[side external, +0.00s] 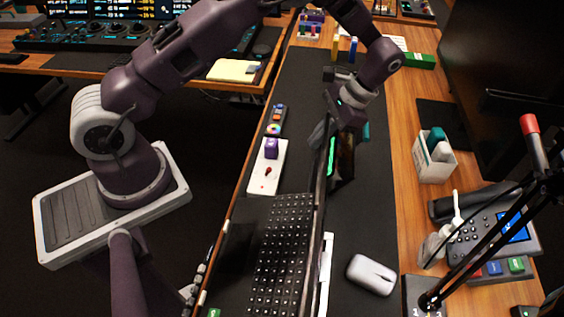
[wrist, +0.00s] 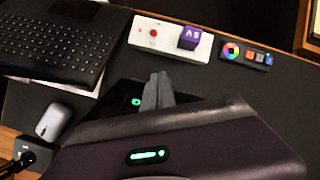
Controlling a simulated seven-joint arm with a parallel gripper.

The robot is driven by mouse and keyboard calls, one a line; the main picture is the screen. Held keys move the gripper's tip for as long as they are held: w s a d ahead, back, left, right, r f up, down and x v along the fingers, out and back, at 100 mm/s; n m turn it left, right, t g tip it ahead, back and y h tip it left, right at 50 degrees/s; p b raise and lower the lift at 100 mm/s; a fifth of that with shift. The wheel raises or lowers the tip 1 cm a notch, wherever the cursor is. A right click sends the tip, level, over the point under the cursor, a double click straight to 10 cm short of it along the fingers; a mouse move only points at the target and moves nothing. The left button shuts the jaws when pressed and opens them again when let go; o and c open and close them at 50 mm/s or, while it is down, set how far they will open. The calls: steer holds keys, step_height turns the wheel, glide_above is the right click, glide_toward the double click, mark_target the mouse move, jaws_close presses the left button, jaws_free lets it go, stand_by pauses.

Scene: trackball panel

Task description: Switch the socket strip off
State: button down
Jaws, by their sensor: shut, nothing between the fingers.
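A white strip (side external: 263,181) lies on the dark mat left of my gripper in the side view; I take it for the socket strip. It carries a small red switch (side external: 268,171) and a purple block (side external: 271,148). In the wrist view the strip (wrist: 172,43) is at the top, with the red switch (wrist: 153,33) left of the purple block (wrist: 189,37). The switch position is too small to tell. My gripper (side external: 319,137) is shut and empty, above the mat and apart from the strip. Its closed fingers (wrist: 158,88) also show in the wrist view.
A remote with a colour wheel (side external: 274,129) lies beyond the strip. A keyboard (side external: 285,245) is on its near side. A thin dark upright panel (side external: 322,200) stands close to my gripper. A white mouse (side external: 371,274) lies farther right.

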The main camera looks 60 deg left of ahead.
mark_target(267, 172)
steer(key=x, duration=0.9)
steer(key=s, duration=0.1)
steer(key=s+a, duration=0.1)
steer(key=s, duration=0.1)
steer(key=shift+s+a, duration=0.2)
steer(key=shift+s, duration=0.3)
